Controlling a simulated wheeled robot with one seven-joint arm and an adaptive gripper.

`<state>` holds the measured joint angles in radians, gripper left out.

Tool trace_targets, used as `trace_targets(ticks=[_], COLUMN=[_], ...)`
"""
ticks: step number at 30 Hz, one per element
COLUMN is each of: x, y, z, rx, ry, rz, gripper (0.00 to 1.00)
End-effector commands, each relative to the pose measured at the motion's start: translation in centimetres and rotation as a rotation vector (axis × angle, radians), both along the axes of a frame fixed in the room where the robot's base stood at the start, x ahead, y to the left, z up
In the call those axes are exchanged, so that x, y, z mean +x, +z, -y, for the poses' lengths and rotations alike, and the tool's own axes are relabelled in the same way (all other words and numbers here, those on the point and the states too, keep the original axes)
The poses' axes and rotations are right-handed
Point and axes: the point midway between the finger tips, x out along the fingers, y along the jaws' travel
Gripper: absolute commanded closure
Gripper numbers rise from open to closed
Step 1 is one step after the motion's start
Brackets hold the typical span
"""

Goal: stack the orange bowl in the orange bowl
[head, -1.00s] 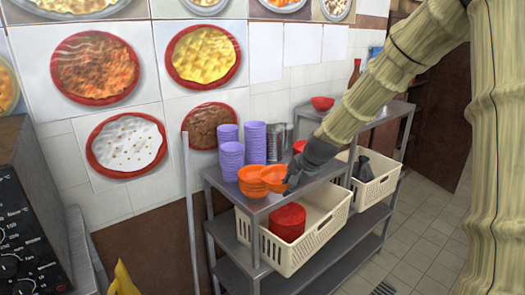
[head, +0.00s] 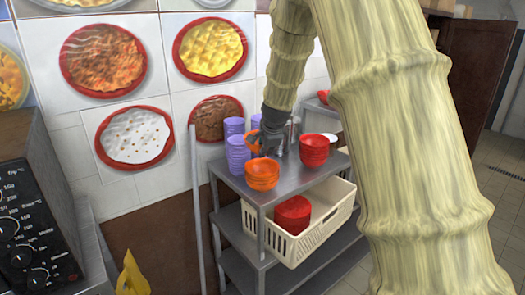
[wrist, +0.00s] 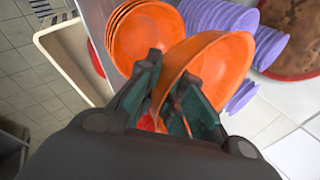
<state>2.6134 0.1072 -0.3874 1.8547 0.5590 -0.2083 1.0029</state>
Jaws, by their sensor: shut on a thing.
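My gripper (head: 262,146) is over the top shelf, shut on the rim of an orange bowl (head: 253,139). In the wrist view, my gripper (wrist: 172,98) pinches this bowl (wrist: 218,62), which is tilted with its inside partly facing the camera. A stack of orange bowls (head: 262,178) stands at the shelf's front corner. It also shows in the wrist view (wrist: 150,35), beside the held bowl. In the head view the held bowl is above the stack and partly hidden by my gripper. I cannot tell whether they touch.
Stacks of purple bowls (head: 238,155) stand close behind the orange stack. A stack of red bowls (head: 314,150) stands to the right. The metal shelf (head: 290,186) holds a cream crate (head: 333,212) below, with a red thing inside (head: 293,213).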

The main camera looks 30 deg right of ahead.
Motion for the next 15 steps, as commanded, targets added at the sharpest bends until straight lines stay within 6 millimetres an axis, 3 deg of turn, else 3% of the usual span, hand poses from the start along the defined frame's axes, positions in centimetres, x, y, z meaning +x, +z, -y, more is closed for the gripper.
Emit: trace_targets(ticks=[15], x=[-0.1], y=[-4.2], z=[0.0], rx=[0.001], ry=[0.001], rz=[-0.001], gripper=[1.0])
